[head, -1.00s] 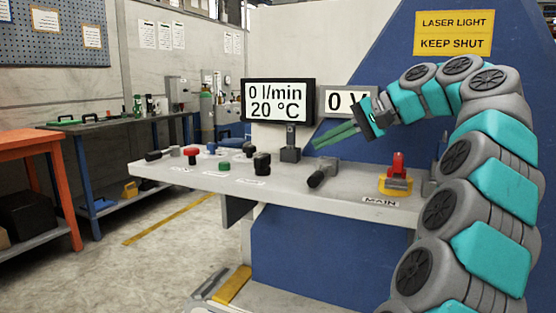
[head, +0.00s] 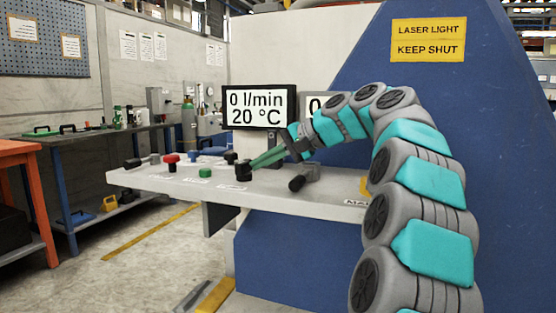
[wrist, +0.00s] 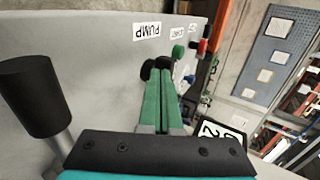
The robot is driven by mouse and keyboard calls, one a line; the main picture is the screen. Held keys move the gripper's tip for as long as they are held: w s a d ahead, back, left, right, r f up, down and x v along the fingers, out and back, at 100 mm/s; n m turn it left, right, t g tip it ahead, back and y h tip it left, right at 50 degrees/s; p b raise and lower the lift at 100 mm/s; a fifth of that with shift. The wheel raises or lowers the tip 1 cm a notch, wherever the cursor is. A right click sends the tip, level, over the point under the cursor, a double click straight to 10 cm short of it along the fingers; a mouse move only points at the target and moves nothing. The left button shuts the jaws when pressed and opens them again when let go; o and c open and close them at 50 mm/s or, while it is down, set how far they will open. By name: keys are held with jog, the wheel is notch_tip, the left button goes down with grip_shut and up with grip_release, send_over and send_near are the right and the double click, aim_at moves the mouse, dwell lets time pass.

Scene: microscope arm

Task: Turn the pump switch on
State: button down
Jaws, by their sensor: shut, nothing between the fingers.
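The pump switch appears to be the black knob (head: 243,171) near the front edge of the grey panel (head: 215,192). In the wrist view a black knob (wrist: 148,70) sits by the upside-down PUMP label (wrist: 147,31), partly hidden behind my fingers. My gripper (head: 254,164) has green fingers, closed together and empty. Its tips are at or just beside the knob; I cannot tell if they touch. The gripper shows in the wrist view (wrist: 161,82), pointing at the knob. The screen (head: 258,107) reads 0 l/min and 20 °C.
A black-handled lever (head: 298,183) stands right of the knob; its dark handle fills the wrist view's left (wrist: 33,95). A red button (head: 170,160) and a green button (head: 205,173) lie to the left.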

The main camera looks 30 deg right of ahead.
jog(key=shift+w+a, duration=0.45)
jog(key=shift+w, duration=0.1)
jog(key=shift+s+a, duration=0.1)
jog(key=shift+a, duration=0.05)
jog(key=shift+m+h, duration=0.3)
